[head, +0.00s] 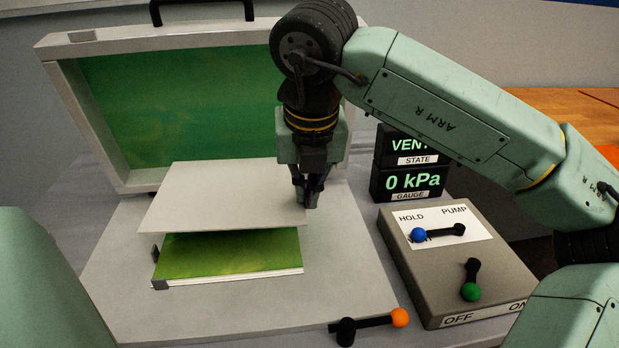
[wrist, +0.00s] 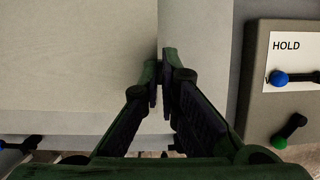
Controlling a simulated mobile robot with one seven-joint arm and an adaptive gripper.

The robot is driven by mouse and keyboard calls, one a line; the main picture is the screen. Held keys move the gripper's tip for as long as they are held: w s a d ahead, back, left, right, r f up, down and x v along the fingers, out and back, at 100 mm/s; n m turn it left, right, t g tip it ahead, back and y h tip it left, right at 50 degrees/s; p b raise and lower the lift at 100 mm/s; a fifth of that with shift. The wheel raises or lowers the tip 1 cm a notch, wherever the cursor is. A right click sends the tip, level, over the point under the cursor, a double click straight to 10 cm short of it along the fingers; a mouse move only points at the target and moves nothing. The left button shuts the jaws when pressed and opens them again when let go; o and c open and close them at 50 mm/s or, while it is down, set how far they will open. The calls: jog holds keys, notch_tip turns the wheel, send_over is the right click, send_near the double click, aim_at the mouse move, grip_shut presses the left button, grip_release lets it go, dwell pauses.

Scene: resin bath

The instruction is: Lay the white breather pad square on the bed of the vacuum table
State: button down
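The white breather pad (head: 215,190) is a thin, flat, pale sheet, held roughly level above the bed. My gripper (head: 307,200) is shut on its right edge; the wrist view shows the fingertips (wrist: 164,85) closed at the edge of the pad (wrist: 75,60). Below the pad, a green-topped stack (head: 230,262) with pale layered edges lies on the pale bed (head: 120,290) of the vacuum table. The pad hides the rear of the stack. A gap shows between pad and stack at the front. Small dark stops stand at the stack's left side.
The lid (head: 165,100) with its green membrane stands open behind. At right are a control box (head: 440,275) with blue and green knobbed levers and displays (head: 410,182) reading VENT and 0 kPa. An orange-knobbed lever (head: 370,323) sits at the front edge. The bed's left side is clear.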

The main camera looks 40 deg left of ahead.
jog(key=shift+s+d, duration=0.1)
dwell(0.3)
notch_tip(320, 180, down, 5)
jog(key=b, duration=0.4)
jog(key=shift+b, duration=0.3)
jog(key=shift+f+b, duration=0.1)
jog(key=shift+b, duration=0.2)
dwell(0.7)
jog(key=shift+f+b, duration=1.95)
jog(key=shift+f, duration=0.2)
jog(key=shift+r, duration=0.1)
jog(key=c, duration=2.3)
grip_release()
jog(key=o, duration=0.6)
jog(key=shift+r, duration=0.15)
